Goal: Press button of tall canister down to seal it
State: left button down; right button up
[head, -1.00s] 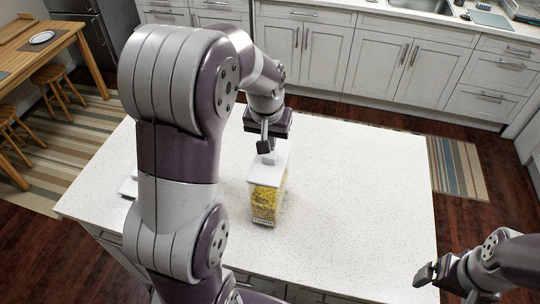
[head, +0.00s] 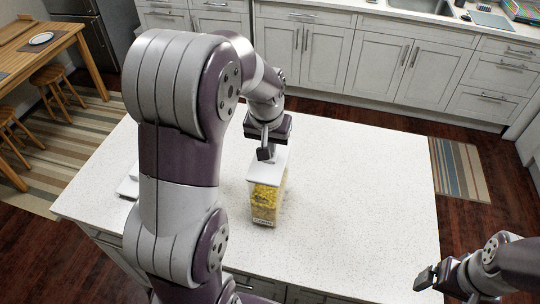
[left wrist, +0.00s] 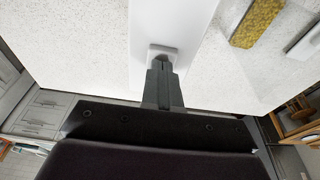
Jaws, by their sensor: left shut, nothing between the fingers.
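The tall canister (head: 266,201) stands upright on the white island, filled with yellow pieces under a white lid (head: 259,172). My left gripper (head: 265,153) points down at the back part of the lid, with its fingers shut and empty. In the left wrist view, the shut fingertips (left wrist: 162,64) overlap a raised white button (left wrist: 164,50) on the lid (left wrist: 168,20). The fingertips look to be on or just above the button; contact is hard to tell. My right gripper (head: 425,278) is off to the lower right, away from the canister; its jaw opening is unclear.
The white island top (head: 360,190) is clear to the right of the canister. A white object (head: 128,187) is partly hidden behind my left arm. The left wrist view shows a yellow-filled item (left wrist: 257,22) and a white piece (left wrist: 306,42) on the island.

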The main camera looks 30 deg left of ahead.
pick_arm(q)
jog(key=shift+f+b, duration=0.35)
jog(key=shift+f, duration=0.3)
jog(key=p+v, duration=0.2)
jog(key=w+p+v, duration=0.1)
jog(key=p+v, duration=0.1)
jog(key=v, duration=0.1)
jog(key=p+v, duration=0.2)
jog(key=p, duration=0.1)
jog(key=shift+w+a+r, duration=0.2)
jog(key=shift+w+r, duration=0.05)
jog(key=shift+r, duration=0.3)
jog(key=shift+f, duration=0.1)
